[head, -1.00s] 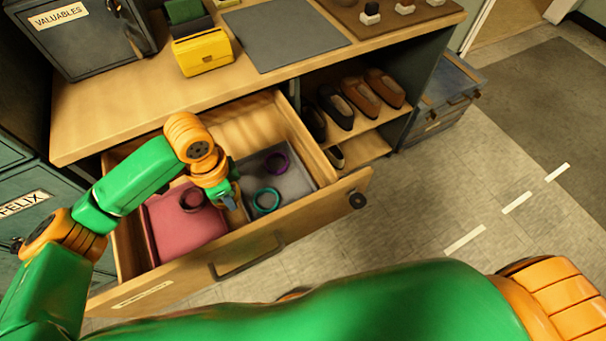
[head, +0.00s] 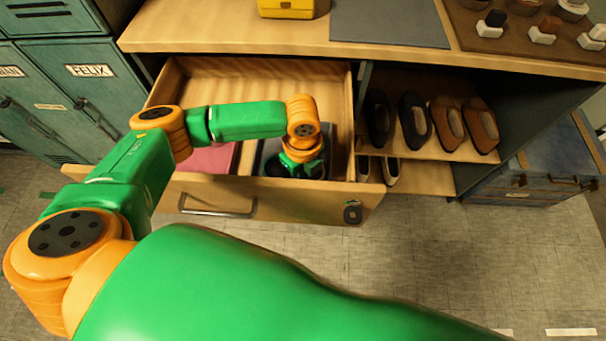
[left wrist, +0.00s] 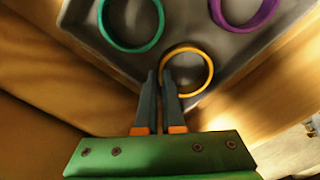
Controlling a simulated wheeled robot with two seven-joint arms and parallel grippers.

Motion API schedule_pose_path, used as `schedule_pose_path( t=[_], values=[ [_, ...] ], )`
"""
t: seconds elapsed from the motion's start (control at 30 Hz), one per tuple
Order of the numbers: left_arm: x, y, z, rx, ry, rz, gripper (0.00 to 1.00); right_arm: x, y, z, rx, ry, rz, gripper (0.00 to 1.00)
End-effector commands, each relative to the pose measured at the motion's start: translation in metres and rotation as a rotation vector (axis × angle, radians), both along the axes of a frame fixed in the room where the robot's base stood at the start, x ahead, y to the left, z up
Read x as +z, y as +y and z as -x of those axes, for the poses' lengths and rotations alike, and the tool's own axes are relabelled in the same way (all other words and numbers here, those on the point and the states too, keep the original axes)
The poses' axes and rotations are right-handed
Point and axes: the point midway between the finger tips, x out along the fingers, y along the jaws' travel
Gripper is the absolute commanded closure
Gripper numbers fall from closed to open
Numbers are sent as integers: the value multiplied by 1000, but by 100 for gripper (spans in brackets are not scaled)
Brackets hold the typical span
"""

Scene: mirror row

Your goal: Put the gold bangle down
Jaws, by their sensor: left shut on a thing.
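My left gripper (head: 297,170) is down in the open drawer, over the grey tray (left wrist: 87,50). In the left wrist view its fingers (left wrist: 162,82) are shut on the near left side of the gold bangle (left wrist: 211,70). The bangle is held over the tray near its rim; I cannot tell whether it touches the tray floor. A teal bangle (left wrist: 130,49) and a purple bangle (left wrist: 244,28) lie in the tray, apart from each other. In the head view my arm hides the bangles. My right gripper is not in view.
The drawer's front (head: 270,203) and sides rise around the gripper. A pink-red piece (head: 212,158) lies in the left part of the drawer. Shoes (head: 445,122) stand on shelves to the right. The wooden top (head: 230,35) overhangs behind.

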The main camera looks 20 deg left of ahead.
Motion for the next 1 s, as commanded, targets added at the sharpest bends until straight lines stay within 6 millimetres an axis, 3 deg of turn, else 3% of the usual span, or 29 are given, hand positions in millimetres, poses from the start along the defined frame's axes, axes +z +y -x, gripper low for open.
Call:
schedule_pose_path(
  t=[0.27, 0.33, 0.67, 0.77, 1.0],
  values=[
    [-2, 0, 0, 0, -1, 0, 100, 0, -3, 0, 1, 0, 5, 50],
    [-2, 0, 0, 0, -1, 0, 82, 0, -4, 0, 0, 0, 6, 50],
    [2, 0, -1, 1, -2, 0, 82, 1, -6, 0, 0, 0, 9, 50],
    [22, 0, -1, 1, -4, 1, 82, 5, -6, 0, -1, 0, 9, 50],
    [90, -1, -2, 1, -6, 2, 82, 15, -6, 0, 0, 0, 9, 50]
  ],
)
